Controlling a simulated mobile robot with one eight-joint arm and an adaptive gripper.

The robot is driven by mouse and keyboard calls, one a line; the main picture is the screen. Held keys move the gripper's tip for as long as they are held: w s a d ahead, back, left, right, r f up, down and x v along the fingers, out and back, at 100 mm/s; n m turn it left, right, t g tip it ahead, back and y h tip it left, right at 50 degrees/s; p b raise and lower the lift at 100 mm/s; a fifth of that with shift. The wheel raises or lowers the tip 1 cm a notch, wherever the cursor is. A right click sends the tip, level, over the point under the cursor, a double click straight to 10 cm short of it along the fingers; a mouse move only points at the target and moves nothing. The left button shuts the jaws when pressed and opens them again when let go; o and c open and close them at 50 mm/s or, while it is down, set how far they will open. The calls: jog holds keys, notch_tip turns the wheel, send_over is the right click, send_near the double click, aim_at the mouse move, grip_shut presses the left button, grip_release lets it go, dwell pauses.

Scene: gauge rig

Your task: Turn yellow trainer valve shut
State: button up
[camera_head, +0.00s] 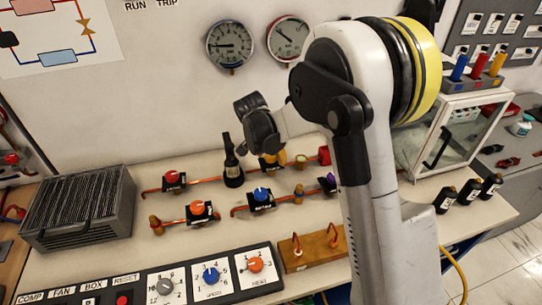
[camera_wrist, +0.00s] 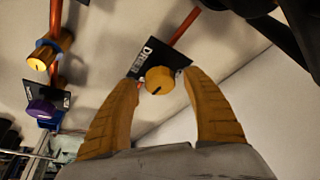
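The yellow valve knob (camera_wrist: 158,81) shows in the wrist view on a black label plate, with a dark mark line on its face and a copper pipe beside it. My gripper (camera_wrist: 163,78) is open, with one tan finger on each side of the knob. I cannot tell whether the fingers touch it. In the head view my gripper (camera_head: 272,157) points down at the back row of valves. There the yellow knob is mostly hidden and hard to tell from the fingers.
A black bottle-shaped object (camera_head: 232,165) stands just left of my gripper. Red (camera_head: 172,177), orange (camera_head: 197,208), blue (camera_head: 262,194) and purple (camera_head: 328,184) knobs sit nearby on copper pipes. A grey finned box (camera_head: 80,210) is at left, a glass-fronted cabinet (camera_head: 450,135) at right.

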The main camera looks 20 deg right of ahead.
jog(key=shift+r, duration=0.15)
jog(key=v, duration=1.1)
jog(key=shift+s+a+r, duration=0.15)
jog(key=shift+s+r, duration=0.05)
jog(key=shift+r, duration=0.1)
jog(key=s+d+r+n+t+y, duration=0.1)
jog(key=s+r+n, duration=0.15)
jog(key=s, duration=0.45)
jog(key=s+d+r+n+t+y, duration=0.15)
jog(key=s+r, duration=0.25)
jog(key=s, duration=0.4)
jog(key=s+f+n+t, duration=0.1)
jog(key=s+n, duration=0.4)
jog(key=s, duration=0.6)
jog(key=shift+s+d+f+t+y, duration=0.35)
jog(key=shift+d+f, duration=0.05)
jog(key=shift+f, duration=0.4)
